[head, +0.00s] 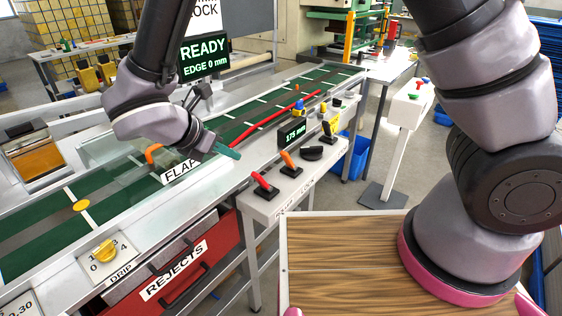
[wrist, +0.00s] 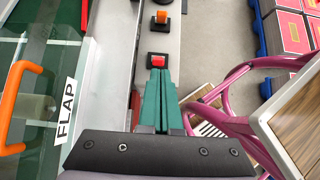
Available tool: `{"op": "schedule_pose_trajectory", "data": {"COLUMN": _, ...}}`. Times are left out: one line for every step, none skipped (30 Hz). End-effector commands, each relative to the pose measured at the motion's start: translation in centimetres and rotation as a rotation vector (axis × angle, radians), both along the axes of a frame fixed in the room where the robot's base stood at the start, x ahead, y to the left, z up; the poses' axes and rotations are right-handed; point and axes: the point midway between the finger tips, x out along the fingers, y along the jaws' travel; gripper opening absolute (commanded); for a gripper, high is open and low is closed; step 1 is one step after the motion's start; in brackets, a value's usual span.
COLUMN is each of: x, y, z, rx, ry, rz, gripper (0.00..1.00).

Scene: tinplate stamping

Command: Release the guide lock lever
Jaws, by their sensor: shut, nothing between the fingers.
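My gripper (head: 228,151) has green fingers, shut and empty, above the conveyor's near edge, left of and above the red lever. In the wrist view the fingertips (wrist: 158,72) point at the red lever (wrist: 157,61), overlapping its near edge; contact is not clear. The orange lever (wrist: 161,17) lies beyond.
A display (head: 292,135) reads 175 mm. A clear flap with an orange handle (head: 153,154) lies left of my gripper. A yellow knob (head: 104,250) and a red rejects drawer (head: 180,275) are at the front. A sign (head: 204,56) reads READY, EDGE 0 mm.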

Motion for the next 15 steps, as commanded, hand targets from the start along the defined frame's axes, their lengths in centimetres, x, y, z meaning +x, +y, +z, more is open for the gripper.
{"op": "schedule_pose_trajectory", "data": {"x": 0.0, "y": 0.0, "z": 0.0, "rx": 0.001, "ry": 0.0, "rz": -0.001, "gripper": 0.0}}
{"op": "schedule_pose_trajectory", "data": {"x": 0.0, "y": 0.0, "z": 0.0, "rx": 0.001, "ry": 0.0, "rz": -0.001, "gripper": 0.0}}
{"op": "schedule_pose_trajectory", "data": {"x": 0.0, "y": 0.0, "z": 0.0, "rx": 0.002, "ry": 0.0, "rz": -0.001, "gripper": 0.0}}
{"op": "schedule_pose_trajectory", "data": {"x": 0.0, "y": 0.0, "z": 0.0, "rx": 0.001, "ry": 0.0, "rz": -0.002, "gripper": 0.0}}
{"op": "schedule_pose_trajectory", "data": {"x": 0.0, "y": 0.0, "z": 0.0, "rx": 0.001, "ry": 0.0, "rz": -0.002, "gripper": 0.0}}
{"op": "schedule_pose_trajectory", "data": {"x": 0.1, "y": -0.1, "z": -0.1, "rx": 0.002, "ry": 0.0, "rz": -0.003, "gripper": 0.0}}
{"op": "schedule_pose_trajectory", "data": {"x": 0.2, "y": -0.2, "z": -0.2, "rx": 0.002, "ry": 0.0, "rz": -0.003, "gripper": 0.0}}
{"op": "schedule_pose_trajectory", "data": {"x": 0.3, "y": -0.2, "z": -0.3, "rx": 0.001, "ry": 0.0, "rz": -0.004, "gripper": 0.0}}
{"op": "schedule_pose_trajectory", "data": {"x": 0.5, "y": -0.4, "z": -0.6, "rx": 0.001, "ry": -0.001, "rz": -0.004, "gripper": 0.0}}
{"op": "schedule_pose_trajectory", "data": {"x": 0.7, "y": -0.6, "z": -0.8, "rx": 0.0, "ry": 0.0, "rz": -0.005, "gripper": 0.0}}
{"op": "schedule_pose_trajectory", "data": {"x": 0.9, "y": -0.8, "z": -1.1, "rx": -0.001, "ry": 0.0, "rz": -0.005, "gripper": 0.0}}
{"op": "schedule_pose_trajectory", "data": {"x": 1.3, "y": -1.1, "z": -1.6, "rx": 0.0, "ry": 0.001, "rz": -0.005, "gripper": 0.0}}
{"op": "schedule_pose_trajectory", "data": {"x": 1.6, "y": -1.4, "z": -2.0, "rx": -0.001, "ry": 0.001, "rz": -0.007, "gripper": 0.0}}
{"op": "schedule_pose_trajectory", "data": {"x": 1.9, "y": -1.6, "z": -2.4, "rx": -0.002, "ry": 0.002, "rz": -0.006, "gripper": 0.0}}
{"op": "schedule_pose_trajectory", "data": {"x": 2.4, "y": -2.0, "z": -3.1, "rx": -0.003, "ry": 0.001, "rz": -0.006, "gripper": 0.0}}
